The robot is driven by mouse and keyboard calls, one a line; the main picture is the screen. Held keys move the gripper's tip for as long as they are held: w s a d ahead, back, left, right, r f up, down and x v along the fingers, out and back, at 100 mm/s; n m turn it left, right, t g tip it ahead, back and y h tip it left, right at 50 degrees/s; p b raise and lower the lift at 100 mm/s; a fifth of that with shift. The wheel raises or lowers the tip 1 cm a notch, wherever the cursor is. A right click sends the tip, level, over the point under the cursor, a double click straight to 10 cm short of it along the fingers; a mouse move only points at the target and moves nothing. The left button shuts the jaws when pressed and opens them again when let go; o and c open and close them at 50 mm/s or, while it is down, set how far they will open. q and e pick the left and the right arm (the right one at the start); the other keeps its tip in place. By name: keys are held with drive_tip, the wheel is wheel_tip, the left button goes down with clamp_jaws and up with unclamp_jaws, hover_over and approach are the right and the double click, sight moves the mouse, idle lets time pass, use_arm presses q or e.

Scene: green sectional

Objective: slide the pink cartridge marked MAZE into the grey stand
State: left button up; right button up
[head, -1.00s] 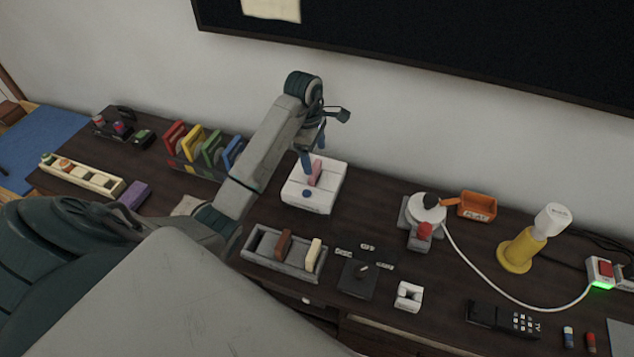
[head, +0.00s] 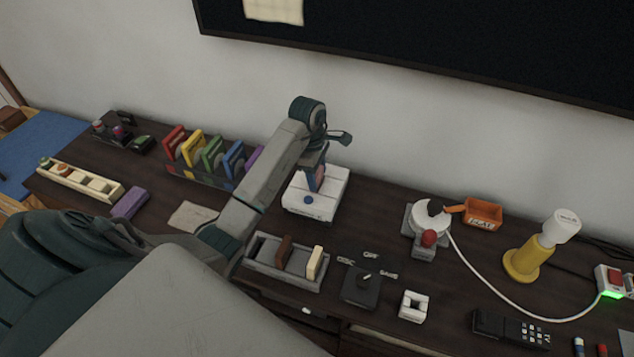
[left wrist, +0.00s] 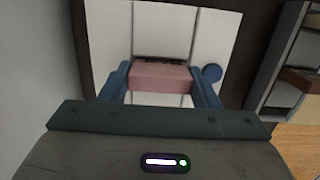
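The pink cartridge (head: 321,179) stands in the top of a white console (head: 335,201); no marking on it can be read. In the left wrist view the pink cartridge (left wrist: 161,77) lies between the two blue fingers, with no visible gap at either side. My left gripper (head: 315,178) reaches down over the console, shut on the cartridge. The grey stand (head: 257,264) is a slotted tray nearer the front edge, holding a brown cartridge (head: 284,249) and a cream cartridge (head: 315,262). My right gripper is not in view.
A rack of coloured discs (head: 206,180) stands left of the console. A black dial box (head: 361,285) and a small white block (head: 413,306) lie right of the stand. The wall is close behind.

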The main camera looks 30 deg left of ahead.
use_arm(q)
drive_tip(key=c, duration=0.3)
drive_tip(key=shift+r, duration=0.15)
